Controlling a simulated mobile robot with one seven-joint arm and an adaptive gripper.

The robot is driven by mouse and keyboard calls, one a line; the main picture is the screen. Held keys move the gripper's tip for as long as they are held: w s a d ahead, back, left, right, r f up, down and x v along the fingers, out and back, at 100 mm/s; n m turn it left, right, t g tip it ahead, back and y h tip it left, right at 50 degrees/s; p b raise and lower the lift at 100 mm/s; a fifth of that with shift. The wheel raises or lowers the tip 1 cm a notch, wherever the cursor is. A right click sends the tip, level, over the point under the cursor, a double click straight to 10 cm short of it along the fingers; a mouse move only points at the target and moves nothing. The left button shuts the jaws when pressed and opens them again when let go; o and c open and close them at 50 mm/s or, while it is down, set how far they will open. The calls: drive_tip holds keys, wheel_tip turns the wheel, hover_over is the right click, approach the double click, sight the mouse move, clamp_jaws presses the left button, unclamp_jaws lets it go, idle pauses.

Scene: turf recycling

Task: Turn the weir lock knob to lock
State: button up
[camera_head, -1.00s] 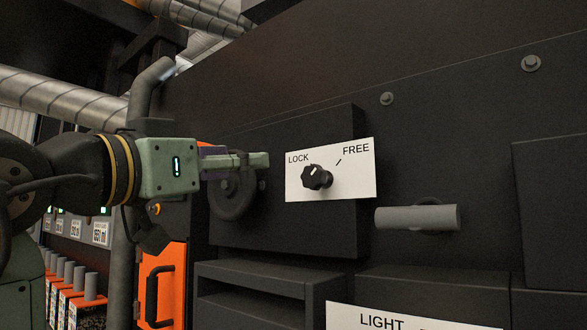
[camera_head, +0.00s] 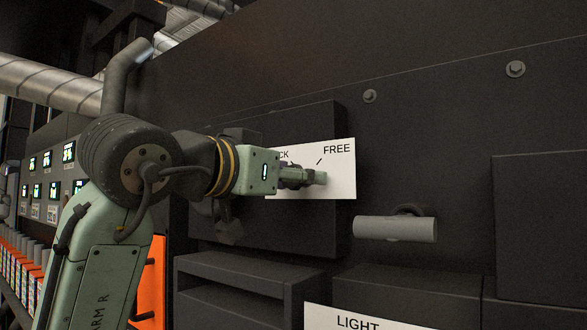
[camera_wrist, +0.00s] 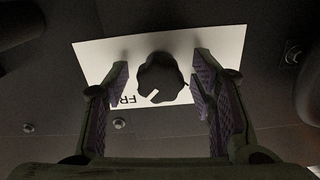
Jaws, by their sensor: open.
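The black weir lock knob (camera_wrist: 160,78) sits on a white label plate (camera_head: 342,180) fixed to the dark panel. In the wrist view the knob lies between the two open fingers of my gripper (camera_wrist: 161,88), with a gap on each side. I cannot tell how deep the fingers reach over it. A white mark shows on the knob, near the partly hidden "FREE" lettering. In the head view my gripper (camera_head: 318,178) is in front of the plate and hides the knob and part of the word "LOCK"; "FREE" shows to its right.
A grey cylindrical handle (camera_head: 395,228) sticks out at the lower right of the plate. A dark open shelf box (camera_head: 248,275) and a "LIGHT" label (camera_head: 355,320) are below. Bolt heads (camera_head: 515,69) dot the panel. An orange part (camera_head: 150,285) stands at the lower left.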

drive_tip(key=shift+c, duration=0.5)
drive_tip(key=c, duration=1.1)
